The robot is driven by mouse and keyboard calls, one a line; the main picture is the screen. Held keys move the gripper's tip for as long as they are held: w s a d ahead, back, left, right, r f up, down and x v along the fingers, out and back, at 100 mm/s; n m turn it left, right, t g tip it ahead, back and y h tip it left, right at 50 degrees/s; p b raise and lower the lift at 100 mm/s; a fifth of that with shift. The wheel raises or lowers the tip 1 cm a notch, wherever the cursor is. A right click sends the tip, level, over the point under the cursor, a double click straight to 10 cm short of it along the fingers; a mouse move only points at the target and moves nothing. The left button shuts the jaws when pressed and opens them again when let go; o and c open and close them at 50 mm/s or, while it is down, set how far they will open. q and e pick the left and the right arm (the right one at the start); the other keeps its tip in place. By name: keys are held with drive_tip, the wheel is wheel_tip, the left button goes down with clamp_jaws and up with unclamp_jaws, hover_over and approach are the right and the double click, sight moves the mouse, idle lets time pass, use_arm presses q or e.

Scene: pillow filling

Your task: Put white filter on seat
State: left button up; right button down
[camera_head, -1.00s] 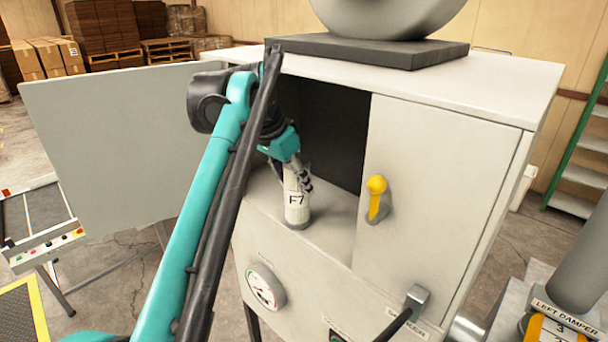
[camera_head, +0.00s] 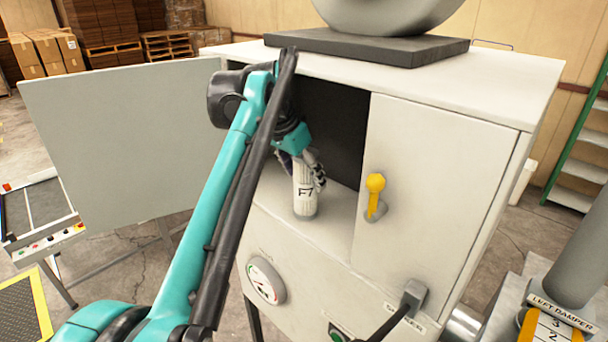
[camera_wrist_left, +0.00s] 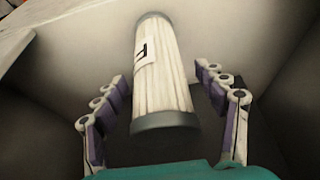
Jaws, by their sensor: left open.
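The white filter (camera_head: 306,188) is a pleated cylinder with an F7 label and grey ends. It stands inside the open left compartment of the cabinet, near its front edge. In the left wrist view the filter (camera_wrist_left: 160,75) lies between the spread fingers of my left gripper (camera_wrist_left: 168,105), with a gap on both sides. In the head view my left gripper (camera_head: 302,170) is at the upper part of the filter, open. Whether a seat lies under the filter is hidden. My right gripper is not in view.
The cabinet (camera_head: 330,250) has an open door (camera_head: 120,130) on the left and a shut door with a yellow handle (camera_head: 375,190) on the right. The compartment's dark back wall (camera_head: 340,130) is close behind my gripper. A gauge (camera_head: 266,281) sits below.

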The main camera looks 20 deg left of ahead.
use_arm(q)
drive_tip(key=d+v, duration=0.1)
drive_tip(key=v, duration=0.6)
drive_tip(key=shift+a+r, duration=0.4)
drive_tip(key=shift+a, duration=0.15)
drive_tip(key=shift+s, duration=0.1)
drive_tip(key=shift+s, duration=0.15)
